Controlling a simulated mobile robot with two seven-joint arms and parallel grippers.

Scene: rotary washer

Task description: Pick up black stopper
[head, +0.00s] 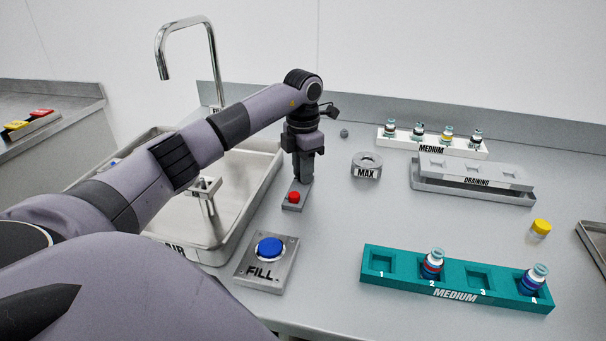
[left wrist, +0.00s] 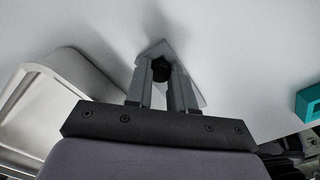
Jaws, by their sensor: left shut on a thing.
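My left gripper (head: 305,178) points down just behind and above a red button on a small grey plate. In the left wrist view its fingers (left wrist: 162,78) are shut on a small black piece, the black stopper (left wrist: 161,70), held between the fingertips. In the head view the stopper is hidden by the fingers. A small dark grey knob-like piece (head: 344,133) sits on the counter farther back, apart from the gripper. My right gripper is not in view.
A metal sink (head: 262,170) lies to the left. The red button (head: 294,197) and blue FILL button (head: 270,248) stand in front. A MAX ring (head: 367,165), white rack (head: 470,152), draining tray (head: 475,190), yellow-capped vial (head: 540,228) and teal rack (head: 376,284) are right. The middle counter is clear.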

